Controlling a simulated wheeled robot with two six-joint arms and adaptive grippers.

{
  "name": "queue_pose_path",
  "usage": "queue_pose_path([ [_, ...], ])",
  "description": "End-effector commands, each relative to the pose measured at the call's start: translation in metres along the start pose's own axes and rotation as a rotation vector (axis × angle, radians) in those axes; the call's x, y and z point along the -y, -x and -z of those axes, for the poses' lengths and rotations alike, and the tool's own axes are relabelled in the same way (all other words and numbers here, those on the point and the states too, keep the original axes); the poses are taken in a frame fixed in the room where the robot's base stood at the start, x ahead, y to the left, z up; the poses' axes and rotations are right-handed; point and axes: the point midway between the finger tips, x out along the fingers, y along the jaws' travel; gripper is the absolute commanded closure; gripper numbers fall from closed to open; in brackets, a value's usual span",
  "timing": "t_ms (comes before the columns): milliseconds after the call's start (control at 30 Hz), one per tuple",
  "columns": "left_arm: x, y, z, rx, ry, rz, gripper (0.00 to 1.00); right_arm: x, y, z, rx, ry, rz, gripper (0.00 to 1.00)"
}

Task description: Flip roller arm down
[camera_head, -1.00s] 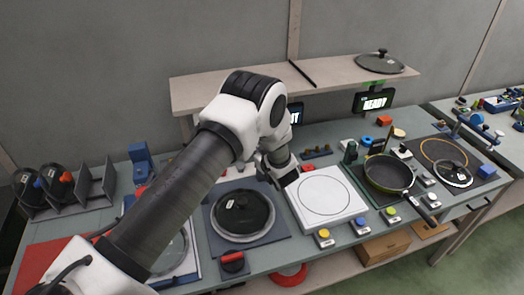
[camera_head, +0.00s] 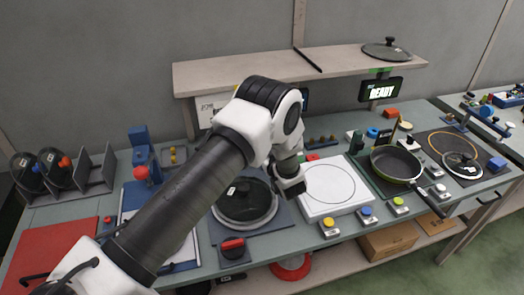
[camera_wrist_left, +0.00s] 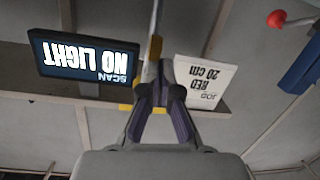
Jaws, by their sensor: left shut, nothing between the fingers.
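A blue upright stand (camera_head: 140,145) with a red ball knob (camera_head: 141,173) is at the left of the bench, beside my left arm. A red ball on a grey rod (camera_wrist_left: 277,18) and a blue block (camera_wrist_left: 302,66) also show at the upper right of the left wrist view. I cannot tell for certain that this is the roller arm. Another blue bar with rollers (camera_head: 488,122) lies on the far right table. My left gripper (camera_wrist_left: 155,92) is shut and empty; in the head view its end is over the bench between the lidded pan and the white plate. My right gripper is out of view.
A lidded pan (camera_head: 245,203) and a white square plate (camera_head: 328,211) lie near the wrist. A green-rimmed pan (camera_head: 397,165) is to the right. A wooden shelf (camera_head: 220,78) runs behind. A NO LIGHT screen (camera_wrist_left: 85,56) and a white job card (camera_wrist_left: 202,82) show in the wrist view.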

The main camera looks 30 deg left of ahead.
Motion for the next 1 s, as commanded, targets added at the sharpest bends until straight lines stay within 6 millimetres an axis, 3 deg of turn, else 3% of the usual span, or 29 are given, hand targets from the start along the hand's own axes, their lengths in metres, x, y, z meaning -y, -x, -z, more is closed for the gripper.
queue_pose_path([
  [33,0.003,0.002,-0.018,-0.037,-0.001,-0.008,1.00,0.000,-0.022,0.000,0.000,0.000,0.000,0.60],
  [167,0.006,0.012,-0.029,-0.149,0.007,-0.029,1.00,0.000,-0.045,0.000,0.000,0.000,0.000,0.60],
  [300,0.008,0.021,-0.038,-0.156,0.008,-0.030,1.00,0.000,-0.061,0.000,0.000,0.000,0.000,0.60],
  [633,0.013,0.030,-0.060,-0.155,0.010,-0.029,1.00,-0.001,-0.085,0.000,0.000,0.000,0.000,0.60],
  [1000,0.015,0.031,-0.068,-0.154,0.010,-0.028,1.00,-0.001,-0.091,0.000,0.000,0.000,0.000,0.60],
])
